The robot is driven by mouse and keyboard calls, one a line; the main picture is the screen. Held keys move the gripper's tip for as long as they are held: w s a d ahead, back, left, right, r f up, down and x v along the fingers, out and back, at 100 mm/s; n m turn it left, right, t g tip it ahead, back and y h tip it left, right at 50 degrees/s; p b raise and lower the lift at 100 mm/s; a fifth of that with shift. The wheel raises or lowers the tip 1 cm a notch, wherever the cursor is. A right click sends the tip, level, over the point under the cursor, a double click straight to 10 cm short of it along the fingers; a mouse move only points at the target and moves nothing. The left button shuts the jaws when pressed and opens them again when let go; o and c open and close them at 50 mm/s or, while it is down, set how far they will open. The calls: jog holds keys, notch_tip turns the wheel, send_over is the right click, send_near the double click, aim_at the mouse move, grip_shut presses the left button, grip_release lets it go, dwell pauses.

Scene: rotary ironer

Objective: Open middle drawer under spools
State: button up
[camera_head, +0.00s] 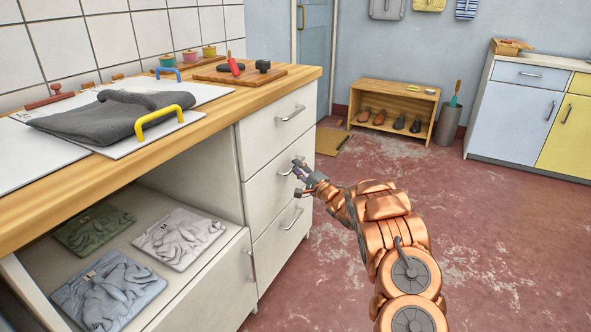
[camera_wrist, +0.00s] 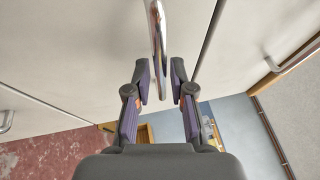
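The middle drawer (camera_head: 262,184) is the second of three white drawers under the wooden counter, and it looks shut. Its metal bar handle (camera_wrist: 157,40) runs down into the gap between my fingers in the wrist view. My gripper (camera_head: 298,182) is at the front of this drawer, partly covering the handle in the head view. In the wrist view my gripper (camera_wrist: 161,80) is open, with a finger on each side of the handle and small gaps visible. Coloured spools (camera_head: 188,56) stand at the back of the counter.
The top drawer (camera_head: 275,128) and bottom drawer (camera_head: 280,238) are shut, each with a bar handle. An open bay with folded garments (camera_head: 180,237) lies to the left. The red floor (camera_head: 460,235) in front and to the right is clear. A shoe rack (camera_head: 392,110) stands farther back.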

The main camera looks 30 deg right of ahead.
jog(key=shift+w+a+r, duration=0.1)
jog(key=shift+w+r, duration=0.1)
jog(key=shift+w, duration=0.35)
grip_shut()
